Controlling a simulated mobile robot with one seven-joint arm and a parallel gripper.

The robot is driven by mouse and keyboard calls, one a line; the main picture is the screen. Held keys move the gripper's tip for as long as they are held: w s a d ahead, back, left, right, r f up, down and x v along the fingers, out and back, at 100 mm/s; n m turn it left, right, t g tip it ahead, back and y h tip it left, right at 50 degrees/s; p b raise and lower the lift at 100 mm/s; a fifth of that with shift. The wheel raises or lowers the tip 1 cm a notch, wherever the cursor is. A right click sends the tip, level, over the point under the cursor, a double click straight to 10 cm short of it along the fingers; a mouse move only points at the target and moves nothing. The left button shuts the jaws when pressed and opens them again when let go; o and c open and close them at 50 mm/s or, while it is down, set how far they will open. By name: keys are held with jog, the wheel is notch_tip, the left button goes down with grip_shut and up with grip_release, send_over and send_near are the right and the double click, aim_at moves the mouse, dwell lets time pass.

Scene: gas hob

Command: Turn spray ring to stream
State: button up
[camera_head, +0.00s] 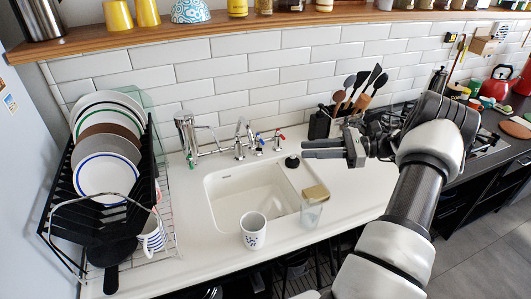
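A chrome tap (240,142) stands behind the white sink, with small blue and red marked handles beside it. A spray ring cannot be made out at this size. My gripper (306,149) is to the right of the tap, in the air over the right back part of the counter. It points left and is apart from the tap. Its two dark fingers look close together, but I cannot tell whether there is a gap. I see nothing held in it.
The sink (214,198) has a patterned cup (253,230) at its front edge and a clear glass with a sponge (314,201) at its right. A utensil holder (345,122) stands behind my gripper. A dish rack (68,205) with plates is at the left.

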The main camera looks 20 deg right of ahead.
aim_at(255, 149)
jog(key=d+f+m+t, duration=0.2)
jog(key=d+f, duration=0.1)
jog(key=x, duration=1.6)
jog(key=shift+s+a+r+y+p, duration=0.2)
jog(key=shift+a+r+y+p, duration=0.1)
jog(key=shift+a+r+p, duration=0.2)
grip_shut()
